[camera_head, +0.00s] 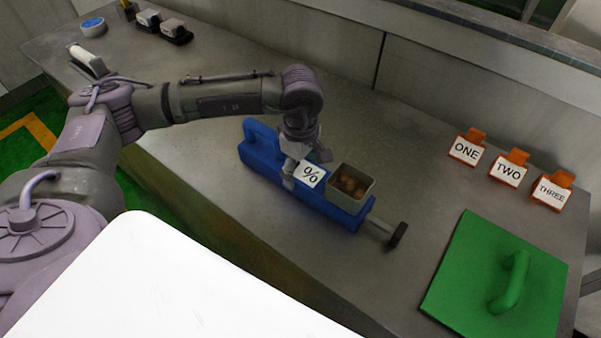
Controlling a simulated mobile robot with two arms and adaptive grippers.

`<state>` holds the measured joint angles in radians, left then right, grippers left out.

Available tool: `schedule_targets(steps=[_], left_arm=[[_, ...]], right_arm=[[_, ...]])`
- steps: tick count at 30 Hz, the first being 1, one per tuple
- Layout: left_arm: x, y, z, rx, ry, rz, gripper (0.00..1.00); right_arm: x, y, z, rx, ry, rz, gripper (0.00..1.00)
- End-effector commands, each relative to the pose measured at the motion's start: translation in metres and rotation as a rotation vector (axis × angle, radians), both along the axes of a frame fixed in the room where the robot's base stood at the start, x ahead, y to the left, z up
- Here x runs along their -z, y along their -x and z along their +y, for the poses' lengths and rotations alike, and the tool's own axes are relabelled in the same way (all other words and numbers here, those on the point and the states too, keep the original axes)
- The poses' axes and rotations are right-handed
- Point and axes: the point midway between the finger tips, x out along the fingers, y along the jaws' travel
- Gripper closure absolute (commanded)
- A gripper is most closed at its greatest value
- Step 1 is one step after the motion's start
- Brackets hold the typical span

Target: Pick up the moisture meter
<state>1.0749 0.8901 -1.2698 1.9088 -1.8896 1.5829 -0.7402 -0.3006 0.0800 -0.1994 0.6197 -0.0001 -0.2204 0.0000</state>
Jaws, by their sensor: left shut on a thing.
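The moisture meter (262,158) is a long blue device on the metal counter, with a raised handle at its left end, a white "%" label and a square open cup (351,187) of brown pieces. A short shaft with a dark knob (397,235) sticks out at its right end. My left gripper (296,172) reaches down over the middle of the meter, next to the label, and is shut on it. The fingertips are partly hidden against the blue body. I cannot tell whether the meter is lifted off the counter. My right gripper is not in view.
Orange stands labelled ONE (466,151), TWO (508,172) and THREE (550,193) are at the right. A green plate with a handle (470,273) lies at the front right. Small dark devices (176,33) and a blue-white roll (93,27) sit at the far left.

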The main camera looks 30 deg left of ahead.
Motion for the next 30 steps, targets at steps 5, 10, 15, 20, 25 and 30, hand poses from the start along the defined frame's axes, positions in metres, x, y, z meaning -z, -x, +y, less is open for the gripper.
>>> schedule_targets(steps=[5,10,15,20,25,30], left_arm=[[-0.002,-0.001,0.0,0.0,0.001,-0.003,0.95],[-0.002,-0.001,0.0,0.0,0.001,-0.003,0.95],[-0.011,-0.001,-0.001,0.0,0.003,-0.005,0.95],[-0.029,-0.002,-0.001,0.001,0.003,-0.007,0.95],[-0.049,0.013,-0.008,0.005,0.003,-0.005,0.95],[-0.069,0.043,-0.023,0.007,0.002,-0.007,0.95]], right_arm=[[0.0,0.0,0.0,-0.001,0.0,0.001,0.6],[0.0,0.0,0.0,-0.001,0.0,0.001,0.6],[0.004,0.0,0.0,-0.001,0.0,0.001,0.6],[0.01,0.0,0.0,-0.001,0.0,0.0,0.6],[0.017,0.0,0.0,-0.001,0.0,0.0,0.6],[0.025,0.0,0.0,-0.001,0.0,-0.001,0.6]])
